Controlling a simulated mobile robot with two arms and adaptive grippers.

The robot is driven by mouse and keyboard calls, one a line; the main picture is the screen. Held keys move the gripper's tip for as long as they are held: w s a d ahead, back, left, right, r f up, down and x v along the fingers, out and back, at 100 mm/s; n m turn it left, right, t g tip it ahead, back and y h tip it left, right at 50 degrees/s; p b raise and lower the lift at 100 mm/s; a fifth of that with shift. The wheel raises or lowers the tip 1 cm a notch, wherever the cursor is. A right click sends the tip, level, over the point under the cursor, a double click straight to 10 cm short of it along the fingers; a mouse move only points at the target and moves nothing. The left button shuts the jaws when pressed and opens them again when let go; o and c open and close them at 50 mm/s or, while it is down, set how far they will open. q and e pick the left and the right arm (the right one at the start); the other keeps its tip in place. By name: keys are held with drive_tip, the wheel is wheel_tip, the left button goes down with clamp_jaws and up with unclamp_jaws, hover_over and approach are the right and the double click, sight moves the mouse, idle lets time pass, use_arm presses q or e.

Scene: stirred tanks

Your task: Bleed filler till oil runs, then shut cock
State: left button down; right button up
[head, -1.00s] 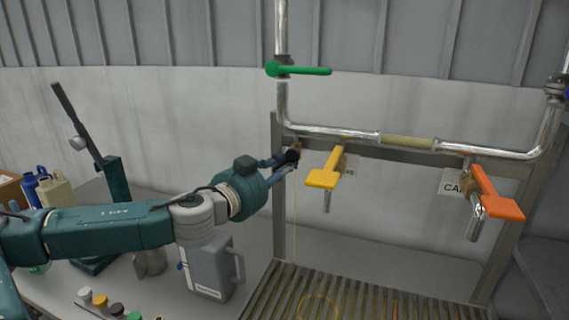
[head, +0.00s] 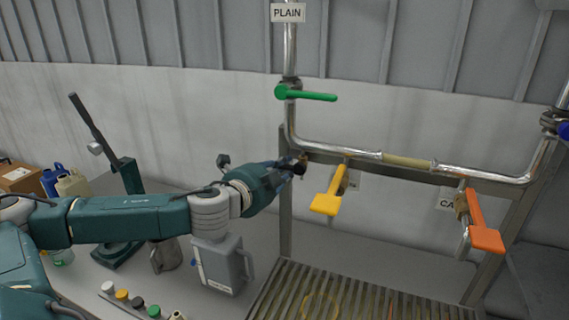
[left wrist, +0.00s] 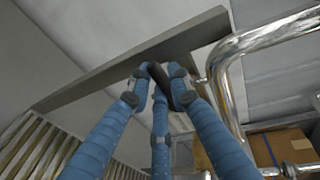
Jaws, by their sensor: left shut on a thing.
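My left gripper (head: 296,164) is shut on a small dark cock (head: 301,166) below the left bend of the steel pipe. Its fingers hide most of the cock. In the left wrist view the blue fingers close together on a dark piece (left wrist: 160,73) under the grey rail. No stream shows below the cock now. A yellow-outlined round patch (head: 320,306) shows on the slatted grating (head: 270,293) beneath. The translucent filler section (head: 408,162) of the pipe looks pale yellow. My right gripper is in neither view.
A green lever (head: 306,95) sits on the upright pipe under a PLAIN sign (head: 288,13). Yellow (head: 328,194) and orange (head: 484,226) levers hang right of my gripper. A grey jug (head: 220,265), a metal pitcher (head: 166,256) and small caps stand on the bench below my arm.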

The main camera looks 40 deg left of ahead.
use_arm(q)
drive_tip(key=shift+a+r+m, duration=0.15)
drive_tip(key=shift+r+m, duration=0.05)
drive_tip(key=shift+m, duration=0.1)
drive_tip(key=c, duration=1.6)
unclamp_jaws()
drive_tip(key=shift+w, duration=0.1)
drive_tip(key=shift+f, duration=0.1)
drive_tip(key=v, duration=0.7)
